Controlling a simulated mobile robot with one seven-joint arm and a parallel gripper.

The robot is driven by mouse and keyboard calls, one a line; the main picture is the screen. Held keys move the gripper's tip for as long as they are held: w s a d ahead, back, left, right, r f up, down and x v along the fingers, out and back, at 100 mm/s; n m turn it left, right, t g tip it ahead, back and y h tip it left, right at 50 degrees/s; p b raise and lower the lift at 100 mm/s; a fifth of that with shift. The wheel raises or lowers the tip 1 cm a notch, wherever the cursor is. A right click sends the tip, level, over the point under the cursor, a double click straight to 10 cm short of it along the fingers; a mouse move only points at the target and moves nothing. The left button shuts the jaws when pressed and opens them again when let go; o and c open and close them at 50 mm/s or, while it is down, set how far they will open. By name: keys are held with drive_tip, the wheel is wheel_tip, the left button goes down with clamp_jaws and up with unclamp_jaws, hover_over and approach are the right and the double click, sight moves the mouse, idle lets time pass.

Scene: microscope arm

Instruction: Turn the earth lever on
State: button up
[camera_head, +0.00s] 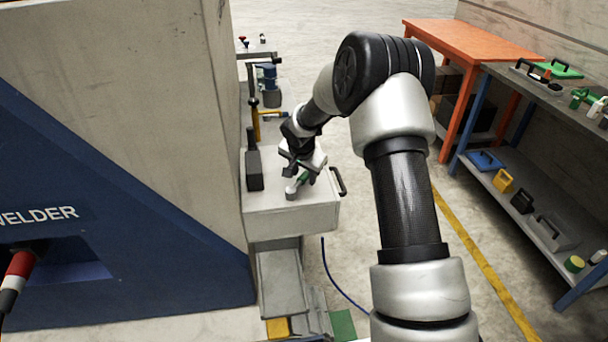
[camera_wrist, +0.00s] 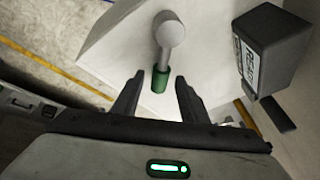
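The lever has a green grip (camera_wrist: 160,80) and a pale grey round hub (camera_wrist: 171,33). In the wrist view the grip lies between the fingertips of my gripper (camera_wrist: 160,77), which is open with a gap on each side of it. In the head view my gripper (camera_head: 302,168) is over the white housing (camera_head: 290,222), with the green grip (camera_head: 303,179) and hub (camera_head: 291,193) just below it. The gripper partly hides the lever there. I see no marking that names the lever.
A dark box with a white label (camera_wrist: 254,62) stands right of the lever in the wrist view; it also shows in the head view (camera_head: 254,170). A black handle (camera_head: 338,181) is on the housing's right side. A blue welder panel (camera_head: 110,230) fills the left.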

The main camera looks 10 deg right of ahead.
clamp_jaws()
drive_tip(key=shift+f+b, duration=0.15)
drive_tip(key=shift+b, duration=0.4)
drive_tip(key=m+b, duration=0.1)
drive_tip(key=b, duration=0.2)
drive_tip(key=shift+s+d+f+m+h+b, duration=0.2)
drive_tip(key=shift+s+d+m+h+b, duration=0.1)
drive_tip(key=shift+s+m+h, duration=0.1)
drive_tip(key=m+b, duration=0.1)
drive_tip(key=b, duration=0.1)
drive_tip(key=s+m+h+b, duration=0.1)
drive_tip(key=b, duration=0.1)
drive_tip(key=shift+s+d+m+g, duration=0.15)
drive_tip(key=shift+d+m+g, duration=0.15)
drive_tip(key=shift+d+g, duration=0.1)
drive_tip(key=m+b, duration=0.1)
drive_tip(key=s+m, duration=0.1)
drive_tip(key=shift+s+d+r+m+g+h+b, duration=0.2)
drive_tip(key=shift+s+m+g+h+b, duration=0.1)
drive_tip(key=shift+g+h+b, duration=0.1)
drive_tip(key=shift+s+d+r+m+g+h+b, duration=0.2)
drive_tip(key=shift+s+m, duration=0.25)
drive_tip(key=shift+m, duration=0.3)
drive_tip(key=shift+s+a+f+m+g+h+b, duration=0.1)
drive_tip(key=shift+s+m+g+h, duration=0.2)
drive_tip(key=shift+m, duration=0.45)
drive_tip(key=shift+s, duration=0.2)
